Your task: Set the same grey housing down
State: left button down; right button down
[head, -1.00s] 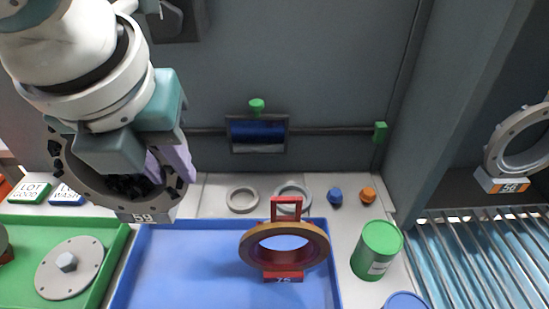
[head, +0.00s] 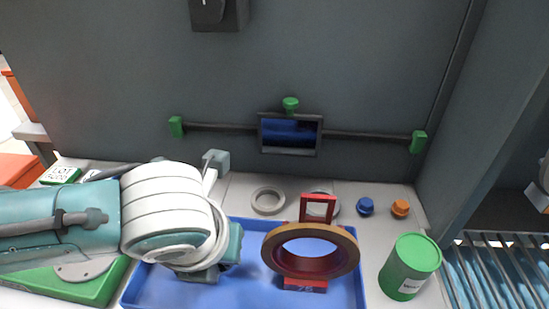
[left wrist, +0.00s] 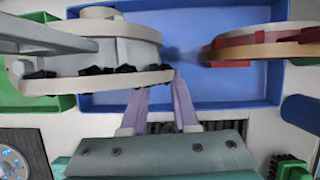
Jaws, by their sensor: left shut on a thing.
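The grey housing (left wrist: 95,80), a ring with black lumps along its flange, is in the left wrist view at upper left. It overlaps the left part of the blue tray (left wrist: 200,97) in that view; I cannot tell whether it touches the tray. My left gripper (left wrist: 160,82) is shut on the housing's edge with its lavender fingers. In the head view my left arm hides the housing and the fingertips. My right gripper is in neither view.
A red and brown ring housing (head: 312,262) stands in the blue tray (head: 250,293), right of my left arm. A green can (head: 409,265) stands right of the tray. A green tray (head: 80,288) lies left, partly hidden. Small rings and blue and orange knobs lie behind.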

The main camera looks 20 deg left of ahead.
pick_arm(q)
jog(key=shift+w+f, duration=0.1)
jog(key=shift+f, duration=0.35)
jog(key=c, duration=0.7)
grip_release()
